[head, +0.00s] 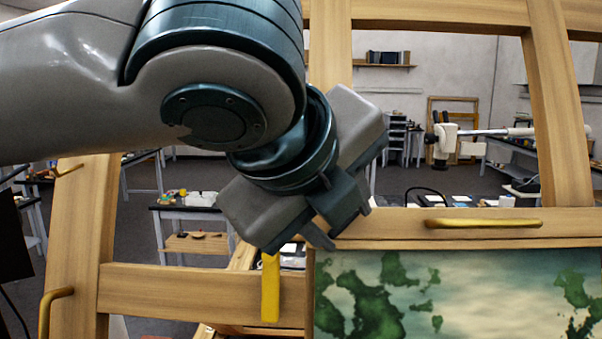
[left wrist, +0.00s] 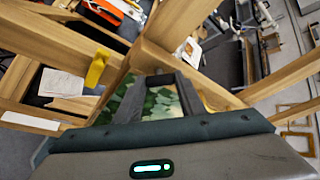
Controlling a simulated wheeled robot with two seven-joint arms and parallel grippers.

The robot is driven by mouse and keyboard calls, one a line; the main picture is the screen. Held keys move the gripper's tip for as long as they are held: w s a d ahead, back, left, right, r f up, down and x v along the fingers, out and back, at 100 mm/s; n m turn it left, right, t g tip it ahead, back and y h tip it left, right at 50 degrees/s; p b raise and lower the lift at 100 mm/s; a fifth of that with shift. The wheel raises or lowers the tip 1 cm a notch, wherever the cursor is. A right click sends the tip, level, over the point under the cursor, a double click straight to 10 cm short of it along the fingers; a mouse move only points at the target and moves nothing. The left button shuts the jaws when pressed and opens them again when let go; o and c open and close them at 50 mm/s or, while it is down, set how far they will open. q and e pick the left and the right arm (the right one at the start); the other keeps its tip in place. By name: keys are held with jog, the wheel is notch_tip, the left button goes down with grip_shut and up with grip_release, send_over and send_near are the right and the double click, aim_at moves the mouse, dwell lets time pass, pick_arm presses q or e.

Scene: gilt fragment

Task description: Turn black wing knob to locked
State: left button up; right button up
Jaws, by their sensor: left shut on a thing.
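My left gripper (head: 343,222) reaches in from the upper left, at the corner where the wooden easel's crossbar meets the upper left of the painting (head: 400,290). In the left wrist view its two dark fingers point at that same corner, and a dark piece (left wrist: 160,79) spans their tips. This looks like the black wing knob, held between the fingers. In the head view the knob is hidden behind the gripper, and its turn angle cannot be told. A yellow strip (head: 270,287) hangs just left of and below the gripper; it also shows in the left wrist view (left wrist: 97,68).
The wooden easel frame (head: 75,245) fills the front, with upright posts and crossbars close around my left arm. A brass handle (head: 483,223) sits on the crossbar right of the gripper, and another brass handle (head: 50,310) is at lower left. Workbenches stand well behind.

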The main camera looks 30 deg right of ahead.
pick_arm(q)
jog(key=m+y+p, duration=0.1)
jog(key=m, duration=0.1)
jog(key=m+y+p, duration=0.1)
jog(key=m, duration=0.1)
jog(key=m+t+y+p, duration=0.1)
jog(key=m, duration=0.1)
jog(key=shift+s+d+m+y, duration=0.15)
jog(key=shift+d+m+y, duration=0.15)
jog(key=shift+m, duration=0.1)
pick_arm(e)
notch_tip(320, 180, up, 4)
pick_arm(q)
jog(key=o, duration=1)
jog(key=shift+o, duration=0.2)
jog(key=shift+r, duration=0.15)
